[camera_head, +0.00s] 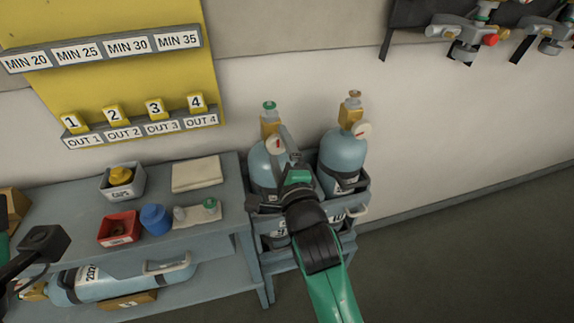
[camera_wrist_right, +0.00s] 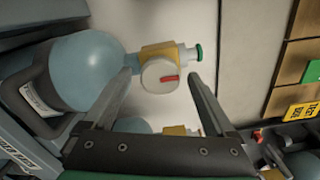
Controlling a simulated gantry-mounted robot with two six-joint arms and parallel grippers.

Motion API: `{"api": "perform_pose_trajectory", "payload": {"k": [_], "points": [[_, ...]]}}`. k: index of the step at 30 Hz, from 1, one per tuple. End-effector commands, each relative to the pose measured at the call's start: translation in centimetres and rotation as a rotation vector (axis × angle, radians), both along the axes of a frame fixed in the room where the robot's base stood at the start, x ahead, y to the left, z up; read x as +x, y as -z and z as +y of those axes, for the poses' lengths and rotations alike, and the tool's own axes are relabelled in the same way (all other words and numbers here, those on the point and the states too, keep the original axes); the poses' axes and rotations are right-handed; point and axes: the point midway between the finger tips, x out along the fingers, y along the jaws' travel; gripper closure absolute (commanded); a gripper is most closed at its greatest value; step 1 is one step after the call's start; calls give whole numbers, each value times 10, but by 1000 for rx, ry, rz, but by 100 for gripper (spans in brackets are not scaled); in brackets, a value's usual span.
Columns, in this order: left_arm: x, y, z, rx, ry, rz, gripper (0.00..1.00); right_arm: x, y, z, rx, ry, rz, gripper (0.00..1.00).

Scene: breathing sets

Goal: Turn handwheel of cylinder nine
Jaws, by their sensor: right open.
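Two blue cylinders stand in a grey rack, and I cannot read a number nine on either. The left cylinder (camera_head: 260,165) has a yellow valve block, a round gauge and a green handwheel (camera_head: 269,105). The right cylinder (camera_head: 343,155) has a brown-topped handwheel (camera_head: 354,95). My right gripper (camera_head: 284,140) is in front of the left cylinder and hides part of it. In the right wrist view my right gripper (camera_wrist_right: 160,78) is open, its fingers either side of the gauge; the green handwheel (camera_wrist_right: 199,53) lies beyond the fingertips, not held. My left gripper (camera_head: 42,240) shows only partly at the left edge.
A grey bench (camera_head: 235,190) left of the rack holds a red bin (camera_head: 118,230), a blue cap (camera_head: 155,219) and a grey bin (camera_head: 122,185). Another cylinder (camera_head: 110,283) lies on its lower shelf. A yellow board (camera_head: 100,85) is on the wall. Floor at right is clear.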

Motion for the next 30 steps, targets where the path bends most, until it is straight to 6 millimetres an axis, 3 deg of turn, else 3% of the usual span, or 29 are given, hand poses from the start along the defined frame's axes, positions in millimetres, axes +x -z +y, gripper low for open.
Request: {"api": "perform_pose_trajectory", "payload": {"k": [9, 15, 30], "points": [[0, -33, 0, 0, 0, -1, 50, -65, -4, -12, 0, -2, 2, 10], [0, -42, 0, 0, 0, 0, 50, -95, -2, -19, 0, 0, 1, 10], [0, -42, 0, 0, 0, 0, 50, -101, -1, -20, 0, 0, 0, 10]]}}
